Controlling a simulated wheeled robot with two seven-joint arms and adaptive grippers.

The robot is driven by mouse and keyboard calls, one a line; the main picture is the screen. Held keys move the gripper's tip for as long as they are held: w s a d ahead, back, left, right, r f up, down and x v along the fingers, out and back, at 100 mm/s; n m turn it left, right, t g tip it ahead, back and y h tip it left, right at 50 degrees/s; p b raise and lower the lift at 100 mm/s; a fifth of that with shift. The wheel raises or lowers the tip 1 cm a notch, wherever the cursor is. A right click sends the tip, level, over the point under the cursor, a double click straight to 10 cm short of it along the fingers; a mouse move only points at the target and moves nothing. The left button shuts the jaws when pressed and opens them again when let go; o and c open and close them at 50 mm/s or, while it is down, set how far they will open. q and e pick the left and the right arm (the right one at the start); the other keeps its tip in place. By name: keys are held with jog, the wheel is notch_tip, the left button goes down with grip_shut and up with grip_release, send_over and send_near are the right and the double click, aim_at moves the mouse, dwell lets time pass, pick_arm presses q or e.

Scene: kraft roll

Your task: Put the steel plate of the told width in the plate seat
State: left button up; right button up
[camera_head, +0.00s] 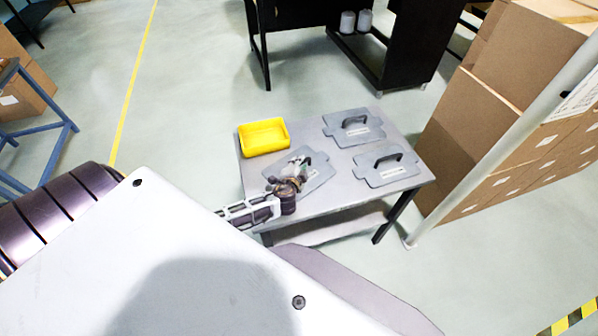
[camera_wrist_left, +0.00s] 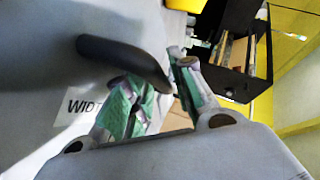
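Three grey steel plates with black handles and white labels lie on the table: a back plate (camera_head: 340,131), a right plate (camera_head: 376,176) and a left plate (camera_head: 316,179), which is turned askew. My left gripper (camera_head: 302,165) is over the left plate and partly hides it. In the left wrist view its greenish fingers (camera_wrist_left: 160,83) stand apart at one end of the black handle (camera_wrist_left: 115,55); contact is unclear. No width is readable. My right gripper and the plate seat are not in view.
A yellow bin (camera_head: 263,149) stands at the table's (camera_head: 330,200) back left corner. Stacked cardboard boxes (camera_head: 468,125) and a pale post (camera_head: 500,145) are close to the right. A black bench (camera_head: 390,50) with white rolls stands behind.

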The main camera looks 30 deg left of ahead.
pick_arm(q)
jog(key=shift+w+f, duration=0.15)
jog(key=shift+w, duration=0.1)
dwell(0.3)
grip_shut()
dwell(0.5)
